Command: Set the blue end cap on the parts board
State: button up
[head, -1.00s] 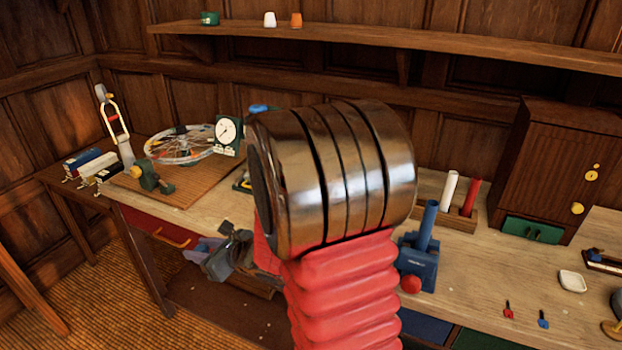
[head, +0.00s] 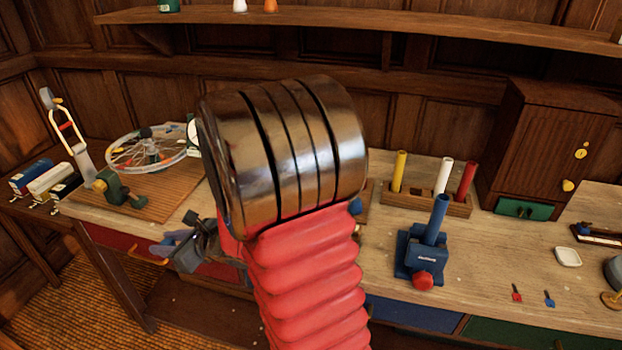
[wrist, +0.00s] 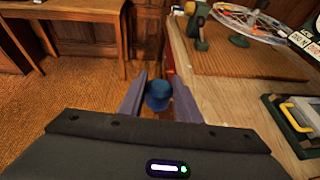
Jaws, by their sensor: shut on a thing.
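My gripper (wrist: 158,98) is shut on the blue end cap (wrist: 158,92), a small rounded blue piece between the two fingertips in the wrist view. In the head view my gripper (head: 172,246) is partly behind my arm, at the front edge of the bench; I cannot make out the cap there. In the wrist view the cap is over the floor, just left of the bench edge. A flat brown board (head: 150,196), perhaps the parts board, lies on the bench at left and also shows in the wrist view (wrist: 229,62).
A spoked wheel (head: 147,150) and green clamp (head: 122,190) occupy the brown board. A tray with a yellow handle (wrist: 296,114) lies nearer. A blue holder (head: 424,258) and tube rack (head: 425,201) stand right of my arm. Bench is bare between board and tray.

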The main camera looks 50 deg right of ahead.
jog(key=shift+a, duration=0.2)
jog(key=w+d+r+m+t+h, duration=0.1)
jog(key=w+d+r+m+h, duration=0.1)
jog(key=d, duration=1.2)
jog(key=w+d+r+m+h, duration=0.1)
jog(key=w+d+r, duration=0.1)
jog(key=d, duration=1.1)
jog(key=s+d+m+h, duration=0.1)
jog(key=s+d, duration=0.2)
jog(key=d, duration=0.5)
jog(key=s+d+r+m+h, duration=0.1)
jog(key=s+d, duration=0.2)
jog(key=d, duration=0.5)
jog(key=s+d+m+h, duration=0.1)
jog(key=s+d, duration=0.2)
jog(key=d, duration=0.6)
jog(key=shift+s+r+g+h, duration=0.2)
jog(key=shift+s+g+h, duration=0.15)
jog(key=shift+g+h, duration=0.05)
jog(key=shift+a+f, duration=0.1)
jog(key=shift+f, duration=3)
